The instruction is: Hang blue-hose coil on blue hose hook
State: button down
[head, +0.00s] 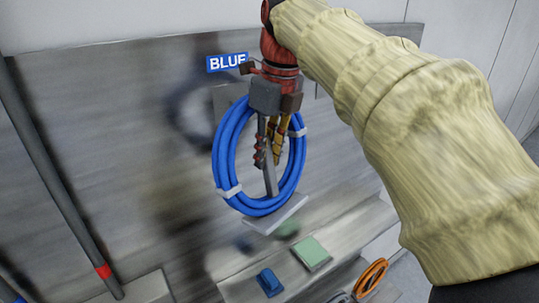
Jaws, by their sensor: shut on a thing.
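The blue-hose coil (227,141) hangs upright from my gripper (275,105) in the head view, with white ties around it and brass-coloured ends inside the loop. My gripper is shut at the top of the coil, in front of the grey wall panel. A blue sign reading "BLUE" (228,62) is on the panel just up and left of the gripper. A grey plate (226,97) shows behind the coil's top. The hook itself is hidden or cannot be told apart behind the gripper and coil. I cannot tell whether the coil touches it.
Below, a grey ledge holds a green pad (312,252) and a small blue block (269,283). An orange coil (371,277) lies at the lower right. The panel left of the coil is clear.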

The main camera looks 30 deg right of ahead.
jog(key=w+p, duration=0.1)
jog(key=w, duration=0.5)
jog(key=shift+f, duration=0.45)
dwell(0.4)
jog(key=shift+w+f, duration=0.1)
dwell(0.5)
